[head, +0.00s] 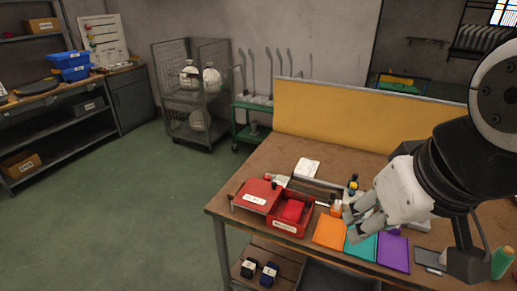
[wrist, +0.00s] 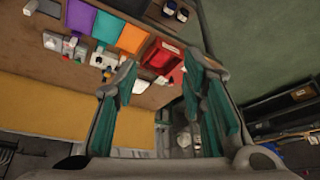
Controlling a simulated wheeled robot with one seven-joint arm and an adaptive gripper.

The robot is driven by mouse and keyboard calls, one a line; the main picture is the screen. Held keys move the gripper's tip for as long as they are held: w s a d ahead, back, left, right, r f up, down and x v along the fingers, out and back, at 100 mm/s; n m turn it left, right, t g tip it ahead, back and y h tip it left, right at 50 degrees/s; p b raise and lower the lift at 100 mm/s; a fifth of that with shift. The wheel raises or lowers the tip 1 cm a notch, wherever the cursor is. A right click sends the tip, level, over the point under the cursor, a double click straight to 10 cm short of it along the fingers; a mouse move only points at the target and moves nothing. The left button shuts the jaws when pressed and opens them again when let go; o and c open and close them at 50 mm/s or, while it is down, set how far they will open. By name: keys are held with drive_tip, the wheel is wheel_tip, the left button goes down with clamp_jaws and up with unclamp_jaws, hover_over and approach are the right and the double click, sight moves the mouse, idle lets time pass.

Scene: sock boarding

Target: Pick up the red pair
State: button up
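A red folded item (head: 293,210), which may be the red pair, lies inside an open red box (head: 288,227) with a white label. The box sits near the front edge of the wooden workbench (head: 262,163). The box also shows in the wrist view (wrist: 160,56), beyond the fingers. My gripper (head: 352,222) is to the right of the box, above the teal and orange mats. In the wrist view its two teal-padded fingers stand wide apart with nothing between them.
A flat red labelled piece (head: 255,196) lies left of the box. Orange (head: 329,232), teal (head: 362,246) and purple (head: 395,252) mats lie to its right. Small bottles (head: 352,186) stand behind. A yellow panel (head: 330,115) closes the bench's back. Two dark labelled items (head: 259,270) sit on a lower shelf.

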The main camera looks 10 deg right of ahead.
drive_tip(key=o, duration=0.4)
drive_tip(key=shift+o, duration=0.4)
drive_tip(key=shift+w+d+f+n, duration=0.1)
drive_tip(key=shift+w+d+n, duration=0.05)
drive_tip(key=shift+w+n, duration=0.2)
drive_tip(key=n+g+h+b, duration=0.15)
drive_tip(key=n+b, duration=0.35)
drive_tip(key=n, duration=2.4)
hover_over(292, 211)
drive_tip(key=s+a, duration=0.3)
drive_tip(key=s, duration=0.2)
wheel_tip(292, 211, down, 24)
drive_tip(key=shift+t+h, duration=0.25)
drive_tip(key=shift+h, duration=0.2)
drive_tip(key=b+x, duration=0.2)
drive_tip(key=x, duration=1.1)
drive_tip(key=shift+w+d+f, duration=0.1)
drive_tip(key=shift+d, duration=0.05)
